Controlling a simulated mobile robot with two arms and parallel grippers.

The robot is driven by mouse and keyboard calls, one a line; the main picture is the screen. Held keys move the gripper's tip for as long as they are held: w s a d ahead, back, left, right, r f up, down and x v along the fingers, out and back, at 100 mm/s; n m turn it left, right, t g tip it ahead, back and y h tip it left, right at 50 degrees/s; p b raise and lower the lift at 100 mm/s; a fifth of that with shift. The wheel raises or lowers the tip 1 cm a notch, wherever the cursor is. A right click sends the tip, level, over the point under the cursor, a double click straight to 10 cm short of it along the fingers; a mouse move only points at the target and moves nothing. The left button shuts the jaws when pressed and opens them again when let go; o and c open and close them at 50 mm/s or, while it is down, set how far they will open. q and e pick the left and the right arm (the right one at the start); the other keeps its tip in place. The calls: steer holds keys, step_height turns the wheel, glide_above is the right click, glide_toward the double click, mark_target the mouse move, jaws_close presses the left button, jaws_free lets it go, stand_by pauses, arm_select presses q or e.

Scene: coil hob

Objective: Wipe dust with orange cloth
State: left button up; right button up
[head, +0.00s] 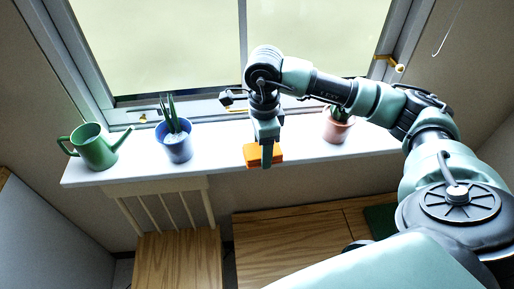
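The orange cloth (252,157) shows as a thick orange block at the front edge of the white windowsill (220,153), near its middle. My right gripper (266,160) points down onto it, with a finger in front of the cloth. The gripper looks shut on the cloth. Whether the cloth touches the sill is hard to tell. No dust can be made out on the bright sill. My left gripper is not in view.
A green watering can (94,147) stands at the sill's left end. A blue pot (177,146) with a plant stands beside it. A terracotta pot (338,127) stands right of my gripper, partly behind my arm. A wooden surface (290,245) lies below the sill.

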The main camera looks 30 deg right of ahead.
steer(key=shift+s+d+f, duration=0.1)
steer(key=shift+s+d, duration=0.1)
steer(key=shift+d, duration=0.35)
steer(key=shift+w+d+b, duration=0.2)
steer(key=shift+w+d, duration=0.05)
steer(key=shift+w, duration=0.35)
steer(key=shift+w+d+b, duration=0.2)
steer(key=shift+w+d, duration=0.1)
steer(key=shift+w, duration=0.3)
steer(key=shift+w+d+b, duration=0.2)
steer(key=shift+w+d, duration=0.05)
steer(key=shift+w, duration=0.35)
steer(key=shift+w+d+b, duration=0.3)
steer(key=shift+w+d, duration=0.05)
steer(key=shift+w, duration=0.45)
steer(key=shift+w+d+b, duration=0.25)
steer(key=shift+w+d, duration=0.1)
steer(key=shift+w, duration=0.45)
steer(key=shift+w+d+r+p, duration=0.1)
steer(key=shift+r+p, duration=0.35)
steer(key=shift+r, duration=0.2)
steer(key=shift+r+p, duration=1.45)
steer(key=shift+r, duration=1)
